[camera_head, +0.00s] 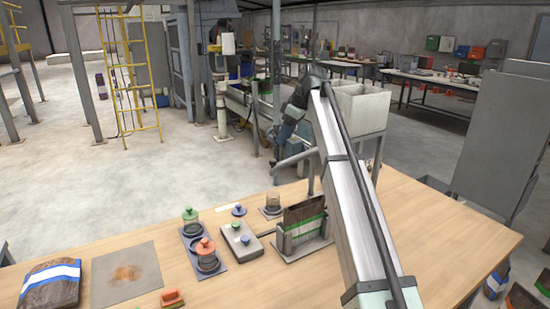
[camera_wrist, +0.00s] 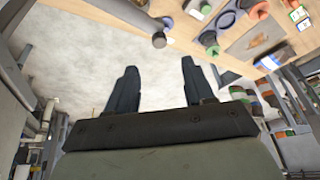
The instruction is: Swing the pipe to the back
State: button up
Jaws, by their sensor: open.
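A grey pipe (camera_head: 295,159) stands out to the left beyond the far edge of the table, beside the hopper stand, in the head view. Its right end is hidden behind my arm. In the wrist view, a grey pipe-like part with a round end (camera_wrist: 159,39) shows at the top, by the table edge; I cannot tell for sure that it is the same pipe. My gripper (camera_head: 274,158) is small and dark in the head view, close to the pipe's left end. In the wrist view its two fingers (camera_wrist: 160,80) are spread, with bare floor between them.
The wooden table (camera_head: 440,245) carries jars on a tray (camera_head: 215,262), a grey box with knobs (camera_head: 241,243), a bag in a holder (camera_head: 303,225) and a filled bag (camera_head: 50,284). A pale hopper (camera_head: 360,106) stands behind the table. Open floor (camera_head: 60,190) lies left.

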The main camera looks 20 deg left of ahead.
aim_at(274, 160)
jog(key=x, duration=0.9)
jog(key=shift+a+f, duration=0.2)
jog(key=shift+f, duration=0.1)
jog(key=shift+c, duration=0.3)
grip_shut()
